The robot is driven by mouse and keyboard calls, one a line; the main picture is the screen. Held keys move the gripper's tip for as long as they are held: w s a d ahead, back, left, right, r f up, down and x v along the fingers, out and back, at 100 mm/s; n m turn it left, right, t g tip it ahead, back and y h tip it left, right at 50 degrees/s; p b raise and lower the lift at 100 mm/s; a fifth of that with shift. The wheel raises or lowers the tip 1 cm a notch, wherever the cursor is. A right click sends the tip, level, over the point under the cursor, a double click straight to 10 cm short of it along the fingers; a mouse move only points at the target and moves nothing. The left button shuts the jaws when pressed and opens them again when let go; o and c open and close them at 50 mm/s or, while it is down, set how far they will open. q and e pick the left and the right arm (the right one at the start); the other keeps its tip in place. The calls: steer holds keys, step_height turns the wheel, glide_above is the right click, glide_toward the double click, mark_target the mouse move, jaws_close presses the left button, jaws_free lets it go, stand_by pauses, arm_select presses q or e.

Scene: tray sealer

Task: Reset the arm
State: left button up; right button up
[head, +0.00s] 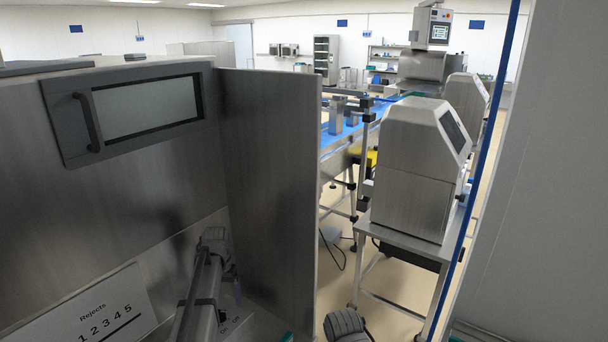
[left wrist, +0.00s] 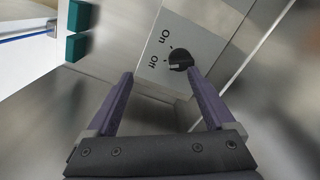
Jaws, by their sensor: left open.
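In the left wrist view, a black rotary knob (left wrist: 181,60) sits on a light plate (left wrist: 205,35) marked On and Off. A pale mark on the knob faces the lower left, apparently toward Off. My left gripper (left wrist: 159,73) is open, with its two dark fingers spread in front of this plate. The right-hand fingertip overlaps the knob's lower edge in the picture; I cannot tell if they touch. Nothing is between the fingers. In the head view, my left arm reaches down beside the steel cabinet (head: 130,190), and its fingertips are not clear. My right gripper is not in view.
A steel door panel (head: 270,190) stands just right of my left arm. Two teal blocks (left wrist: 78,47) are near the plate. A steel machine (head: 410,165) on a stand and a blue conveyor (head: 340,137) lie beyond.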

arm_select(q)
steer(key=s+d+m+y, duration=0.1)
steer(key=s+d+m, duration=0.2)
steer(key=s+d, duration=2.1)
steer(key=shift+s+m, duration=0.3)
steer(key=shift+s, duration=0.4)
steer(key=shift+r, duration=0.1)
